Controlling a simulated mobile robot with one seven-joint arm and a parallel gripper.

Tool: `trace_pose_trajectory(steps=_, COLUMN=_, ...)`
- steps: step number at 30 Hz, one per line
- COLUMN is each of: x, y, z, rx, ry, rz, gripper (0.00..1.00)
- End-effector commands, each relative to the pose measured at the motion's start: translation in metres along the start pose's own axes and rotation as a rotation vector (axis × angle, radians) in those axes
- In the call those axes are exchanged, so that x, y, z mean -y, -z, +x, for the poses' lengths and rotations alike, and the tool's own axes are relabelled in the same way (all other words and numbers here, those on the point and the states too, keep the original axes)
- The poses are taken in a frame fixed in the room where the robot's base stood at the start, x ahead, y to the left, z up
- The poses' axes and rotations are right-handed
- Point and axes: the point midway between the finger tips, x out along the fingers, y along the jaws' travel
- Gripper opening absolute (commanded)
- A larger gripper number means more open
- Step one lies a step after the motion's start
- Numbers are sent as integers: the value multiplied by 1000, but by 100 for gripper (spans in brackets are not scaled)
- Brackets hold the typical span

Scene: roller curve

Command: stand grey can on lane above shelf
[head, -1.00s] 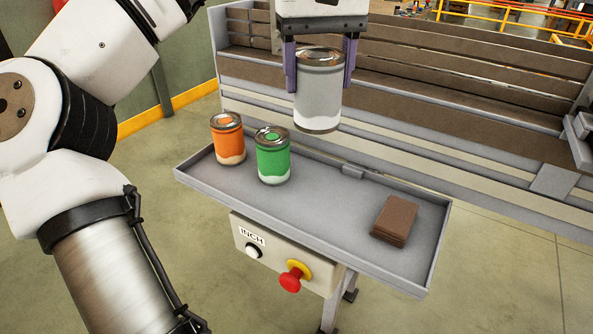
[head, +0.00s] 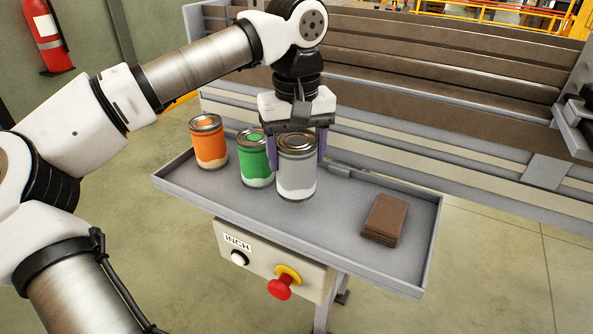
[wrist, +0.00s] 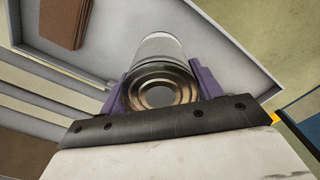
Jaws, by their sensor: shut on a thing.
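The grey can (head: 297,178), with a metal lid and a pale band at its base, is upright between the two purple fingers of my gripper (head: 296,150). My gripper is shut on it from above. The can is over the shelf (head: 330,222), just right of the green can; I cannot tell whether its base touches the shelf. In the wrist view the can's lid (wrist: 158,88) shows between the fingers. The brown lane (head: 400,88) of the conveyor lies behind and above the shelf and is empty where it shows; my arm hides part of it.
A green can (head: 255,165) and an orange can (head: 208,145) stand on the shelf's left part. A brown stack (head: 385,220) lies at its right. The shelf has a raised rim. A control box (head: 265,262) with a red button hangs below.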

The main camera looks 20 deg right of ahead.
Motion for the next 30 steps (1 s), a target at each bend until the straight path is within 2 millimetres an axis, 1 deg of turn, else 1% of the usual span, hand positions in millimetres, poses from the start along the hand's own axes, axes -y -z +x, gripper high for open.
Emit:
trace_pose_trajectory(steps=4, x=0, y=0, z=10, rx=0, ry=0, rz=1, gripper=38)
trace_pose_trajectory(steps=9, x=0, y=0, z=36, rx=1, ry=1, rz=-1, gripper=38)
trace_pose_trajectory(steps=11, x=0, y=0, z=42, rx=0, ry=0, rz=0, gripper=38)
trace_pose_trajectory(steps=22, x=0, y=0, z=48, rx=0, ry=-1, rz=0, gripper=38)
trace_pose_trajectory(steps=23, x=0, y=0, z=48, rx=0, ry=-1, rz=0, gripper=66)
trace_pose_trajectory(steps=27, x=0, y=0, z=47, rx=0, ry=-1, rz=0, gripper=85)
trace_pose_trajectory(steps=30, x=0, y=0, z=47, rx=0, ry=-1, rz=0, gripper=86)
